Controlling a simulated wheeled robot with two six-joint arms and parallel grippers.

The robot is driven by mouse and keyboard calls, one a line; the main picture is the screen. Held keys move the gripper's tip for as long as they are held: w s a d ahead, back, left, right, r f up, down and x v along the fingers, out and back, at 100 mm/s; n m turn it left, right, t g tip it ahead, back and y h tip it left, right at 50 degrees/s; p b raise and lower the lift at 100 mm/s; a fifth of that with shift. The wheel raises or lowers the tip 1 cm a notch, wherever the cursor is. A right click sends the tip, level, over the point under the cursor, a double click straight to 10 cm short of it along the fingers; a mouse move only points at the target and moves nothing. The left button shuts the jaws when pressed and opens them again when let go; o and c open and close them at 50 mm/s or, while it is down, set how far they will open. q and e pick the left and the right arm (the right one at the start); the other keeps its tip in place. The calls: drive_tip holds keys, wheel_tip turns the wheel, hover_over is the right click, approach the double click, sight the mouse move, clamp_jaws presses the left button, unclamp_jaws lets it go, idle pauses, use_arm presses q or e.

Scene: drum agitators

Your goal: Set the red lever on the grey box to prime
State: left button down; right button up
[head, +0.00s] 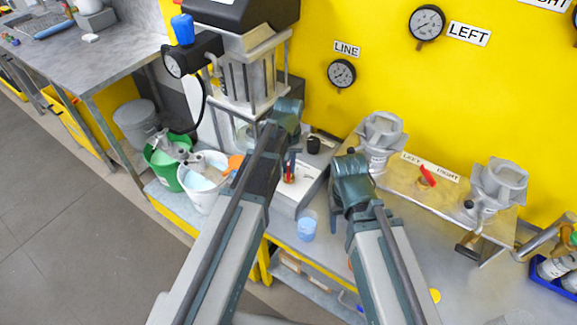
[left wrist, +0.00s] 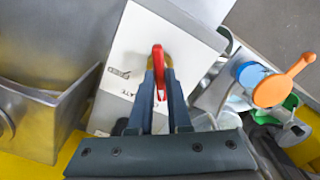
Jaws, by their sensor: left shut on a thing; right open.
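The grey box (head: 282,208) stands on the bench in the middle of the head view. Its pale top plate also shows in the left wrist view (left wrist: 185,45), with two small dark labels that I cannot read surely. The red lever (left wrist: 158,62) rises from this plate; it shows small in the head view (head: 289,177). My left gripper (left wrist: 161,88) is shut on the red lever, one dark finger on each side.
Another red lever (head: 427,175) sits on a metal shelf between LEFT and RIGHT labels and two grey drum units. A blue cup (head: 307,228) stands close to the box's front. White (head: 198,202) and green (head: 157,167) buckets stand left. A metal press (head: 245,75) rises behind.

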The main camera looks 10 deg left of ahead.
sight(288, 169)
use_arm(q)
drive_tip(key=shift+n, duration=1.1)
drive_tip(key=c, duration=0.9)
unclamp_jaws()
drive_tip(key=shift+o, duration=0.2)
wheel_tip(288, 169, up, 14)
drive_tip(key=p, duration=1.3)
drive_tip(key=shift+p, duration=0.4)
drive_tip(key=shift+f, duration=0.15)
